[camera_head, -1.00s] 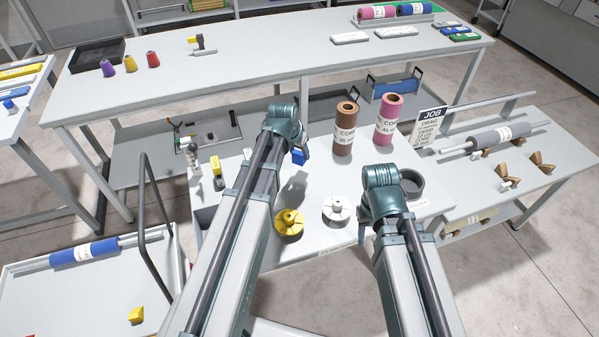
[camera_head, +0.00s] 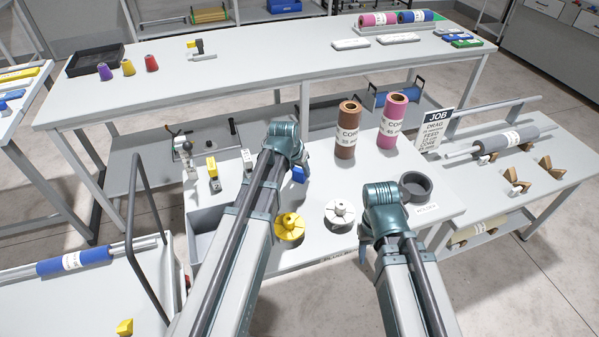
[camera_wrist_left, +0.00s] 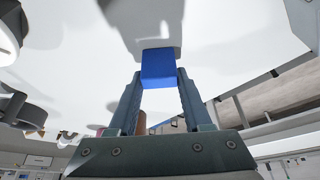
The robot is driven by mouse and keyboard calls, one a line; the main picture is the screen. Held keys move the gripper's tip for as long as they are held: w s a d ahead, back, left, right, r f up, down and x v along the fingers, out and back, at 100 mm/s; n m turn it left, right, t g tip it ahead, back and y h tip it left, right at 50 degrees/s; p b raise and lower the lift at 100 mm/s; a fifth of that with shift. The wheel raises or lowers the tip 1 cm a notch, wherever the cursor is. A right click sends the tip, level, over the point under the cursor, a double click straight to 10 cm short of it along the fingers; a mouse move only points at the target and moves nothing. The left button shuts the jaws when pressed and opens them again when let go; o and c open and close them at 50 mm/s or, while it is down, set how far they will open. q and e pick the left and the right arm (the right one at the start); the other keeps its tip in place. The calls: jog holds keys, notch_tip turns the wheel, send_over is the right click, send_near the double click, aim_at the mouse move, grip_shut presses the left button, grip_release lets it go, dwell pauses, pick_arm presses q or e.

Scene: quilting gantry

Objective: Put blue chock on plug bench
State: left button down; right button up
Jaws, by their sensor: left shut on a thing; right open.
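The blue chock (camera_head: 299,174) is between the fingers of my left gripper (camera_head: 301,166). In the left wrist view, the blue chock (camera_wrist_left: 159,68) fills the gap between the two fingertips, and my left gripper (camera_wrist_left: 159,82) is shut on it. A pale grey shape borders the chock there; I cannot tell what it is. The chock is over the white top of the near bench (camera_head: 322,180), which seems to be the plug bench; I cannot tell whether it touches. My right gripper (camera_head: 363,254) is open, mostly hidden by its arm at the bench's front edge.
A yellow plug (camera_head: 289,227) and a white plug (camera_head: 339,213) stand near the bench front. A brown roll (camera_head: 347,130), a pink roll (camera_head: 391,121) and a dark ring (camera_head: 415,187) stand to the right. A yellow-topped block (camera_head: 212,172) is left. Bench top around the chock is clear.

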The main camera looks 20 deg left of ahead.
pick_arm(q)
jog(key=shift+f, duration=0.15)
jog(key=shift+c, duration=1.7)
grip_release()
jog(key=d+p+v, duration=0.1)
jog(key=p+v, duration=1)
jog(key=v, duration=0.1)
jog(key=s+d+g+y, duration=0.1)
jog(key=s+d+g, duration=0.1)
jog(key=s+d, duration=0.4)
jog(key=s+d+f+m+g+y, duration=0.1)
jog(key=s+d+g, duration=0.2)
jog(key=s+d, duration=0.4)
jog(key=s, duration=0.5)
jog(key=shift+d+m, duration=0.15)
jog(key=shift+m, duration=0.15)
